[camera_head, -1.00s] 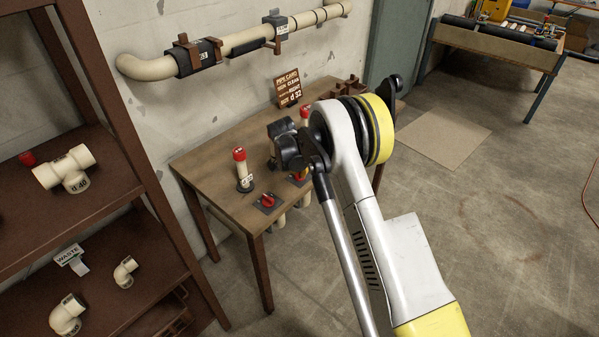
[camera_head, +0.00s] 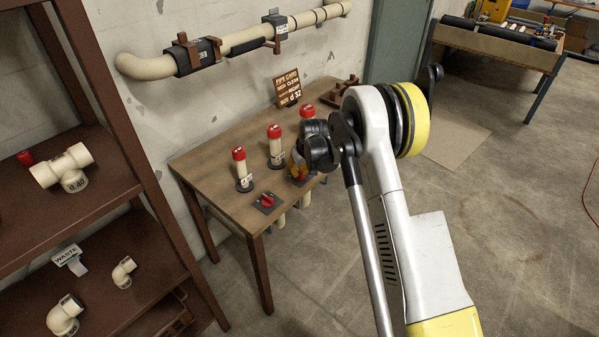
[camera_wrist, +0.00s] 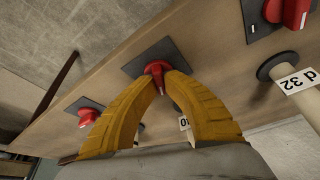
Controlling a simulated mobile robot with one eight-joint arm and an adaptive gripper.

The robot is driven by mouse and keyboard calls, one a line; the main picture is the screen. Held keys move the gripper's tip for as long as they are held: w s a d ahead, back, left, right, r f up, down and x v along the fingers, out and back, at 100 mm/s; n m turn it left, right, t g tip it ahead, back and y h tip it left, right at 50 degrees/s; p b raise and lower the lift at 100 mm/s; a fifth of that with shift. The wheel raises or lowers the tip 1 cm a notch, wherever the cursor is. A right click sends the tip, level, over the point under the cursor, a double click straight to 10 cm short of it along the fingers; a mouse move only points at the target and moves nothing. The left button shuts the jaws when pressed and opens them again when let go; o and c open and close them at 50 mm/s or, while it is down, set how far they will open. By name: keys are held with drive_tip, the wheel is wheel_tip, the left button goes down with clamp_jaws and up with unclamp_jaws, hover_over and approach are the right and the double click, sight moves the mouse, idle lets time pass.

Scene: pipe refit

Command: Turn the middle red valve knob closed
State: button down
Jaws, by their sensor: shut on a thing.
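The middle red valve knob (camera_wrist: 157,69) sits on a dark square plate in the wrist view. My gripper (camera_wrist: 162,78) has its two yellow fingers closed around the knob, one on each side. In the head view my gripper (camera_head: 297,166) is low over the front of the table, and it and the wrist hide most of that knob. One outer red knob (camera_head: 267,201) stands clear to the left in the head view. In the wrist view, red knobs also show at the left (camera_wrist: 88,117) and at the upper right (camera_wrist: 292,12).
Red-capped pipes (camera_head: 275,146) stand on the wooden table (camera_head: 225,165) behind the knobs. A pipe card (camera_head: 288,88) and a brown rack (camera_head: 338,92) are at the back. A shelf with fittings (camera_head: 72,167) is at left. The floor right of the table is open.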

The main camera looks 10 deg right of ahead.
drive_tip(key=n+y, duration=0.1)
drive_tip(key=n, duration=0.1)
drive_tip(key=n+g, duration=0.1)
drive_tip(key=n, duration=0.1)
drive_tip(key=shift+n+y, duration=0.4)
idle(0.4)
drive_tip(key=c, duration=1.5)
unclamp_jaws()
drive_tip(key=v, duration=1.2)
